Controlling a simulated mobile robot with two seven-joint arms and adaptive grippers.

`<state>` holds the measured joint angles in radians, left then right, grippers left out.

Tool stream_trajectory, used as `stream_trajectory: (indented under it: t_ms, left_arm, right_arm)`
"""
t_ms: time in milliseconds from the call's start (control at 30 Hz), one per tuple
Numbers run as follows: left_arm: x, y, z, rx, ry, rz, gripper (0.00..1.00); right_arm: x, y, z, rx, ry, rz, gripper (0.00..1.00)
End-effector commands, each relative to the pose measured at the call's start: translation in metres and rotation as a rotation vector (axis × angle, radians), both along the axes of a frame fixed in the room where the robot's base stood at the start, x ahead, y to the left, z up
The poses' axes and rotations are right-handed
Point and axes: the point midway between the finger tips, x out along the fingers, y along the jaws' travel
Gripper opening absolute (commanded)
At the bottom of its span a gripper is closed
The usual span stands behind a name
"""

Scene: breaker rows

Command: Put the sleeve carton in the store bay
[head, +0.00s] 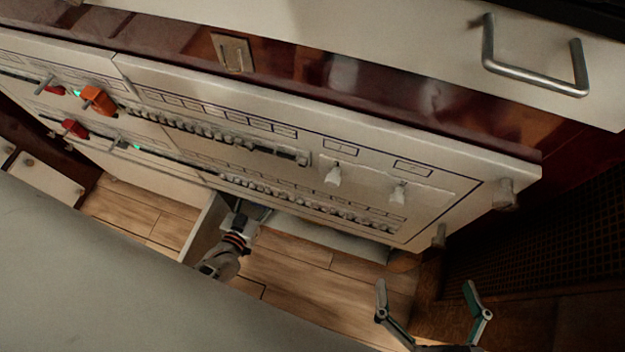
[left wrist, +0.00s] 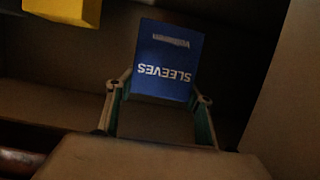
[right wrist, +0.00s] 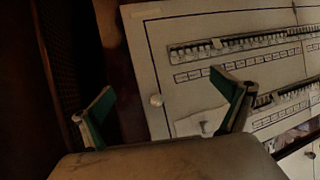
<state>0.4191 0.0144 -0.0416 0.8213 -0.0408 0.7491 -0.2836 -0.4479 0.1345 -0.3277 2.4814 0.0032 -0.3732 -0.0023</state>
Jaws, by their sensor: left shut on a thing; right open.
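The sleeve carton (left wrist: 168,52) is a blue box with white "SLEEVES" lettering, upside down in the left wrist view. My left gripper (left wrist: 158,104) is shut on it, one finger on each side. Around it is a dim compartment with brown walls; whether this is the store bay I cannot tell. In the head view my left arm reaches below the panel, and its fingers and the carton are hidden there. My right gripper (head: 428,292) is open and empty near the panel's lower right corner. It also shows open in the right wrist view (right wrist: 165,92).
The breaker panel (head: 440,222) carries rows of switches, red and orange handles and several knobs. A bar handle (head: 535,80) is on the pale front above. A yellow thing (left wrist: 66,9) is at the left wrist view's top left. Wooden floor (head: 300,280) shows below.

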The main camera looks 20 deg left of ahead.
Motion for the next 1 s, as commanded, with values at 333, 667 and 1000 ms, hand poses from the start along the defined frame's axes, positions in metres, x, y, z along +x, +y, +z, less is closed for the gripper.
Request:
stream_trajectory:
  t_ms: [333, 667, 1000]
  left_arm:
    - [-0.008, 0.0, -0.028, 0.0, 0.015, 0.0, 0.24]
    - [-0.005, 0.0, -0.063, 0.0, 0.008, 0.0, 0.24]
    - [-0.008, 0.0, -0.101, 0.0, 0.013, 0.0, 0.24]
  right_arm:
    - [-0.005, 0.012, -0.008, 0.082, 0.026, -0.019, 1.0]
    - [-0.015, 0.047, -0.011, 0.353, 0.083, -0.101, 1.0]
    - [-0.023, 0.071, -0.016, 0.623, 0.151, -0.218, 1.0]
